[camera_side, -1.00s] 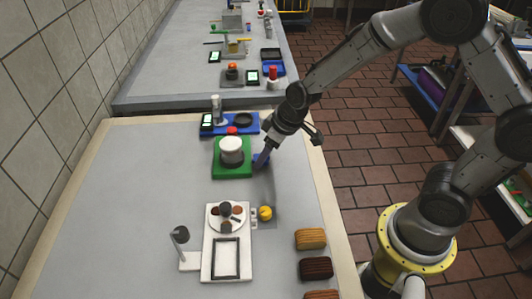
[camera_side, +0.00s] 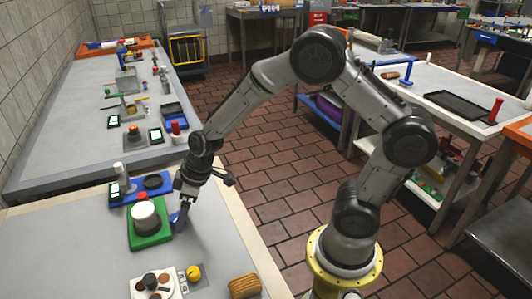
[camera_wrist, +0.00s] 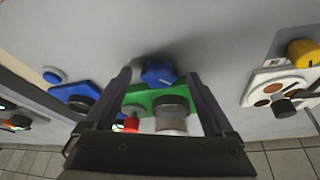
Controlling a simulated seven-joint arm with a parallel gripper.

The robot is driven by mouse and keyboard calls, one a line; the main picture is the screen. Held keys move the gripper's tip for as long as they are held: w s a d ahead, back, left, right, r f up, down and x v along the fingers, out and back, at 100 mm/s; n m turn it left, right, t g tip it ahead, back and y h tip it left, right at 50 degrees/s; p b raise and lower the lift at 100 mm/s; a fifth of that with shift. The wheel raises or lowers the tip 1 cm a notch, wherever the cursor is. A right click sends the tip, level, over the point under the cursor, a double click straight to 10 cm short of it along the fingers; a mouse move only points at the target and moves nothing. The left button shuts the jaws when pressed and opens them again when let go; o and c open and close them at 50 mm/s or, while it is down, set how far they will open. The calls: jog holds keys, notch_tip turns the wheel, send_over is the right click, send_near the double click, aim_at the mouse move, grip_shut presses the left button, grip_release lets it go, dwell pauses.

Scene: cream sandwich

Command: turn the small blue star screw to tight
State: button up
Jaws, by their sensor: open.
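The small blue star screw (camera_wrist: 158,73) shows in the wrist view at the side of a green base (camera_wrist: 145,98). It lies between the fingertips of my gripper (camera_wrist: 159,77), which is open, with a finger on each side. In the side view my gripper (camera_side: 181,213) points down at the right edge of the green base (camera_side: 151,239). Only a little blue of the screw shows there, mostly hidden by the fingers. I cannot tell whether the fingers touch it. A white round cylinder (camera_side: 144,215) stands on the green base.
A blue tray (camera_side: 153,194) with a dark round pad sits behind the green base. A white board (camera_side: 140,292) with round pieces and a yellow knob (camera_side: 194,272) lies in front. A ridged brown block (camera_side: 244,286) is near the table's right edge.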

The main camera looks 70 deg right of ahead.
jog(key=n, duration=0.2)
jog(key=n+g+y, duration=0.1)
jog(key=n, duration=0.1)
jog(key=n+y, duration=0.1)
jog(key=n, duration=0.1)
jog(key=shift+w+d+n, duration=0.3)
jog(key=shift+w+d, duration=0.05)
jog(key=shift+d, duration=0.05)
jog(key=s+d+r+n, duration=0.1)
jog(key=s+r, duration=0.2)
jog(key=r, duration=0.7)
jog(key=s+r+n, duration=0.1)
jog(key=s+r, duration=0.3)
jog(key=r, duration=0.7)
jog(key=s+d+m+t+h, duration=0.1)
jog(key=s+m+t+h, duration=0.1)
jog(key=s+m, duration=0.6)
jog(key=s+h, duration=0.1)
jog(key=s, duration=0.6)
jog(key=shift+s+d+r+m+t, duration=0.15)
jog(key=shift+d+m+t, duration=0.05)
jog(key=shift+m+t, duration=0.2)
